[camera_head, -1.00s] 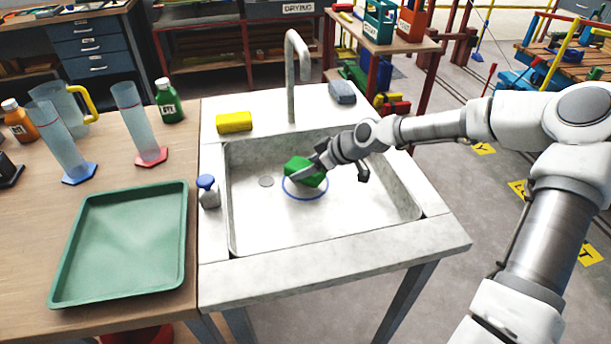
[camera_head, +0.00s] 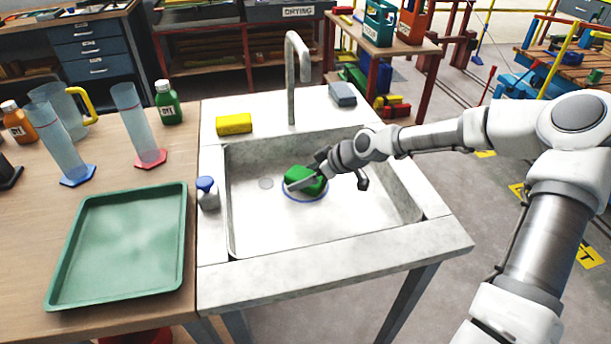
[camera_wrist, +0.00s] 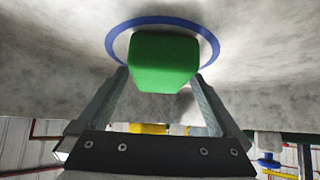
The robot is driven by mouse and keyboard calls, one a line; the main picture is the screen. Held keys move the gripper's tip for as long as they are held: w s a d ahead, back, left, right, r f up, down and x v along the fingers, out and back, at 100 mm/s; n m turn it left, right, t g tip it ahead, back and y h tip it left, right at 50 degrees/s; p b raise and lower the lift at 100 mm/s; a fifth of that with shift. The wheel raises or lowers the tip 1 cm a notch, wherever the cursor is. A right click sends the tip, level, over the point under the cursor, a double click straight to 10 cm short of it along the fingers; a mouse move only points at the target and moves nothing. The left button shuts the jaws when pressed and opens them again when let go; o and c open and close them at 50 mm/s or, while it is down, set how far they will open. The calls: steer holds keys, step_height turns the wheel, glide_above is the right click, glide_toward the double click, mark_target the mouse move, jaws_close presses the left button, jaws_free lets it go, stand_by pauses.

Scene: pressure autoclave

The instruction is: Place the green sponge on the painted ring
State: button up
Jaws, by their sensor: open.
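The green sponge (camera_head: 303,174) lies low in the sink basin, over the painted ring. The blue painted ring (camera_head: 305,200) shows around its near side in the head view. In the wrist view the sponge (camera_wrist: 164,62) covers the middle of the ring (camera_wrist: 165,19), whose far arc and sides stay visible. My gripper (camera_head: 306,181) is open, with a finger on either side of the sponge. In the wrist view the fingertips of my gripper (camera_wrist: 160,76) flank it. Whether a finger still touches it I cannot tell. The sponge's underside is hidden.
The sink (camera_head: 335,247) has raised walls and a tall faucet (camera_head: 291,75) behind. A yellow sponge (camera_head: 234,123) and a grey-blue one (camera_head: 342,94) lie on its back rim. A blue-capped bottle (camera_head: 208,193) stands at the left rim, beside a green tray (camera_head: 120,245).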

steer(key=p+v, duration=0.3)
steer(key=v, duration=0.9)
steer(key=shift+f, duration=0.15)
